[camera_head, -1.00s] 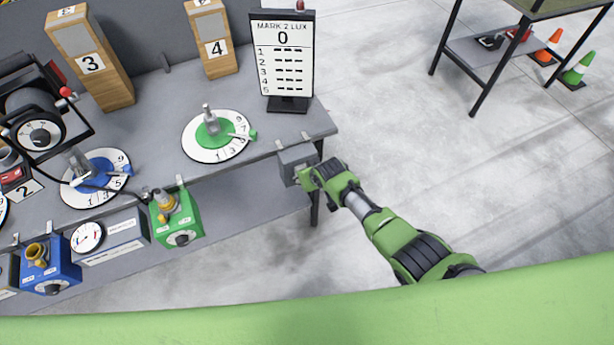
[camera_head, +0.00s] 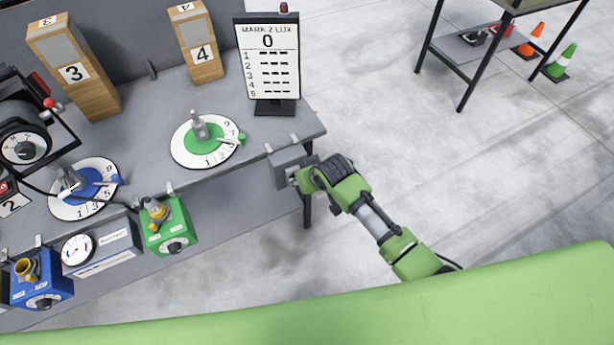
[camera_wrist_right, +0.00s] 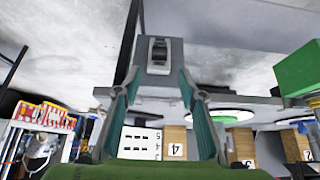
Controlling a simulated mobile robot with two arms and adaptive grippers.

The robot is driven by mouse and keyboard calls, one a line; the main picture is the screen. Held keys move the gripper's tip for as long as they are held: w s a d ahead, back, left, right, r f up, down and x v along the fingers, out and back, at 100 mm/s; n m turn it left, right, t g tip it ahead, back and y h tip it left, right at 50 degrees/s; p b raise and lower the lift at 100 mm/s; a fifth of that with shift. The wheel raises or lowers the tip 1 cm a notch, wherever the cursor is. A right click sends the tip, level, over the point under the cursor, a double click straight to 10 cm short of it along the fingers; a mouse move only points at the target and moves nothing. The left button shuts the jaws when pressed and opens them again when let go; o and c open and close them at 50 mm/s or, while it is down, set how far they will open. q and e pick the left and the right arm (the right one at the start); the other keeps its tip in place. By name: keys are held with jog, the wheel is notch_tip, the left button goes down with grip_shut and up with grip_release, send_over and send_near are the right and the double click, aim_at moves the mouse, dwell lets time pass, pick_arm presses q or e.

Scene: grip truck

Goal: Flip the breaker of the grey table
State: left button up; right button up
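The grey table (camera_head: 145,128) fills the left of the head view. Its breaker (camera_head: 286,168) is a small grey box on the front edge near the right corner. In the right wrist view the breaker (camera_wrist_right: 146,79) shows a dark switch (camera_wrist_right: 158,49) on its face. My right gripper (camera_wrist_right: 158,78) is open, with its two teal fingers apart and their tips close to either side of the box. I cannot tell whether they touch it. In the head view my right gripper (camera_head: 304,179) is at the breaker, its fingers partly hidden. My left gripper is not in view.
A green box (camera_head: 172,228), a gauge box (camera_head: 103,250) and a blue box (camera_head: 42,282) hang along the table's front edge. A green dial (camera_head: 205,143) and a score display (camera_head: 270,62) stand near the breaker. The floor to the right is open, with another table (camera_head: 490,50) further back.

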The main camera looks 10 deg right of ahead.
jog(key=shift+v, duration=1.25)
